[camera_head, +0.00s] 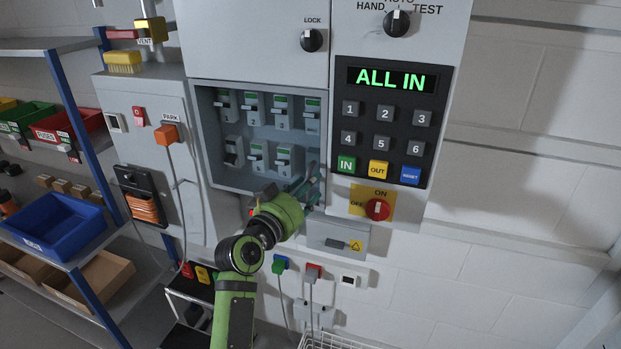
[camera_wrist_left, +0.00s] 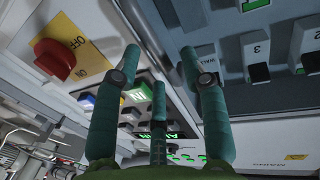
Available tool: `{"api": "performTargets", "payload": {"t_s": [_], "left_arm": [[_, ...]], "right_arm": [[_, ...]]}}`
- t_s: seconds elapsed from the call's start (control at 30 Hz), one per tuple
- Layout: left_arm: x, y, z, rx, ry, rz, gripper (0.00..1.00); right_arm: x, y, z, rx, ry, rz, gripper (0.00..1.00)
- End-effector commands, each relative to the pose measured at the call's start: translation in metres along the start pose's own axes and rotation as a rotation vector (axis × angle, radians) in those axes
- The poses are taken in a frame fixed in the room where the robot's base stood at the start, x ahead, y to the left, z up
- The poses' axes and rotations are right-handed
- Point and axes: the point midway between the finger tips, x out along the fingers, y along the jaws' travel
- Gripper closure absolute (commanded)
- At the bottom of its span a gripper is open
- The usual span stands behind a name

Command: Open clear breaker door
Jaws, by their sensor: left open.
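The breaker compartment (camera_head: 204,135) is a recessed box in the grey cabinet, with two rows of breakers behind its front. A clear door pane is hard to make out, so I cannot tell whether it is shut. My left gripper (camera_head: 309,187) is at the compartment's lower right corner, near the frame beside the keypad. I cannot tell whether a finger touches the door. My right gripper is in neither view.
The keypad panel (camera_head: 392,125) with its "ALL IN" display is right of the compartment. The red ON/OFF knob (camera_head: 378,209) sits just right of my left gripper. A small grey box (camera_head: 337,237) is below it. Shelves with bins (camera_head: 52,232) stand at the left.

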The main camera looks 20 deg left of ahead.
Motion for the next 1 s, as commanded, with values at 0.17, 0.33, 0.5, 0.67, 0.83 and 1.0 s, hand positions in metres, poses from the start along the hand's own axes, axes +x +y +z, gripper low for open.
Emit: {"api": "performTargets", "payload": {"t_s": [0.17, 0.33, 0.5, 0.67, 0.83, 1.0], "left_arm": [[0.015, 0.0, 0.0, -0.001, -0.001, 0.0, 0.57], [0.018, 0.0, 0.001, 0.001, 0.0, -0.001, 0.57], [0.018, 0.0, 0.001, 0.001, -0.001, -0.001, 0.61], [0.018, 0.0, 0.001, 0.001, -0.001, -0.001, 1.0], [0.018, -0.001, 0.001, 0.001, -0.001, -0.001, 1.0], [0.017, -0.001, 0.003, 0.003, -0.001, 0.02, 1.0]], "right_arm": [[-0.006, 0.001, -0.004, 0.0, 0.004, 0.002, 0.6], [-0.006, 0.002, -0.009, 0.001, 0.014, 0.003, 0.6], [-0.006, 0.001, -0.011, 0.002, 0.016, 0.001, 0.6], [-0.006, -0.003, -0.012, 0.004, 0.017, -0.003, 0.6], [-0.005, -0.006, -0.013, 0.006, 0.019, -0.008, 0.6], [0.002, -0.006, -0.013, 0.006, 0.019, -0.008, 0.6]]}}
